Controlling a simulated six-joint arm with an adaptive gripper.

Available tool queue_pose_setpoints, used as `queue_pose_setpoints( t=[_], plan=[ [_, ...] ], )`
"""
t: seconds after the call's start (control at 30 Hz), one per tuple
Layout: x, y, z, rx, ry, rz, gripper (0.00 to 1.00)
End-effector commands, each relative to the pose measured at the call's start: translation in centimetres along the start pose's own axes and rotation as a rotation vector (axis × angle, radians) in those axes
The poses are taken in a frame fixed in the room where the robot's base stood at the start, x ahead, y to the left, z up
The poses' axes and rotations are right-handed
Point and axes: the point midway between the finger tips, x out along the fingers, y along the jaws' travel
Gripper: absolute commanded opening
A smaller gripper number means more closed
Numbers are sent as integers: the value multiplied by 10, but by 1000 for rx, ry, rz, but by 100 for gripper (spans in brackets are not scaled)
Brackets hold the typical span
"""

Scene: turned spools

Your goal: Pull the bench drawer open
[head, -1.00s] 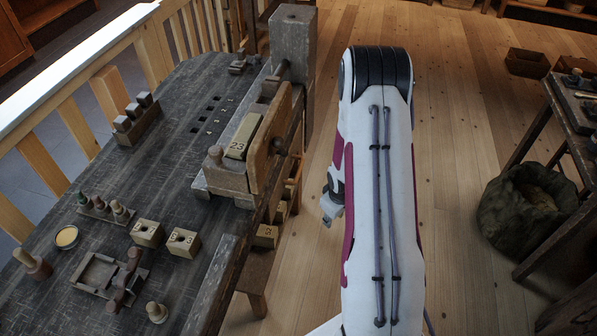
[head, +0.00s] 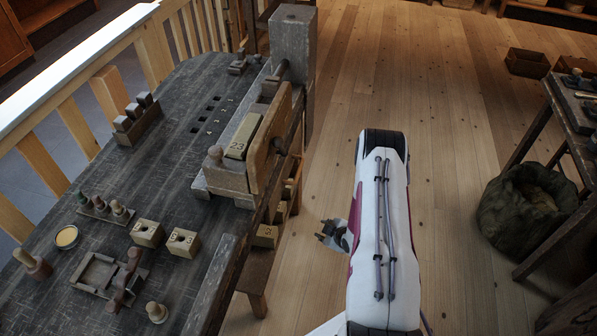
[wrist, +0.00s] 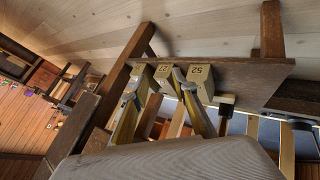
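The workbench (head: 175,215) fills the left of the head view. Its drawer front and handle cannot be made out there; the side under the top is seen too steeply. In the wrist view, which is turned over, a dark knob-like piece (wrist: 226,102) shows under the bench; I cannot tell whether it belongs to the drawer. My gripper (head: 325,234) is low, right of the bench edge and apart from it. In the wrist view my gripper (wrist: 160,76) has its two fingers spread, with nothing held between them.
A vise (head: 268,140) juts from the bench edge. A sack (head: 528,207) stands right; the floor between is clear.

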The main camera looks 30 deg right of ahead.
Motion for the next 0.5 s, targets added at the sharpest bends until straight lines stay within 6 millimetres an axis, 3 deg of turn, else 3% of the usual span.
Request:
queue_pose_setpoints(
  t=[0.23,0.5],
  plan=[
    [13,-1,-17,-144,163,137,28],
    [4,25,-57,-321,338,348,28]
  ],
)
